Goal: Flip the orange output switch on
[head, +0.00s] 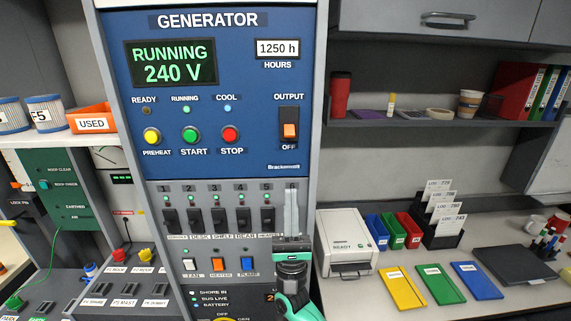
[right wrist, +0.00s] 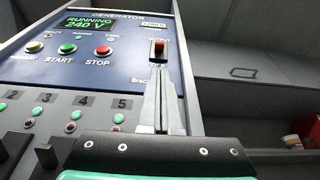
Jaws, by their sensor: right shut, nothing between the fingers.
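The orange output switch (head: 289,130) sits under the OUTPUT label on the blue generator panel (head: 255,70), with OFF printed at its lower part. It also shows in the right wrist view (right wrist: 159,47), just beyond the fingertips. My right gripper (head: 291,194) is shut and empty, pointing up, below the switch in the head view. In the right wrist view its fingers (right wrist: 160,72) reach up toward the switch; I cannot tell whether they touch it. The generator display (head: 170,65) reads RUNNING 240 V. My left gripper is not in view.
Yellow, green and red buttons (head: 190,135) lie left of the switch. A row of black breakers (head: 217,218) sits below, with my right gripper over its right end. A shelf (head: 430,124) and a counter with a printer (head: 346,243) stand to the right.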

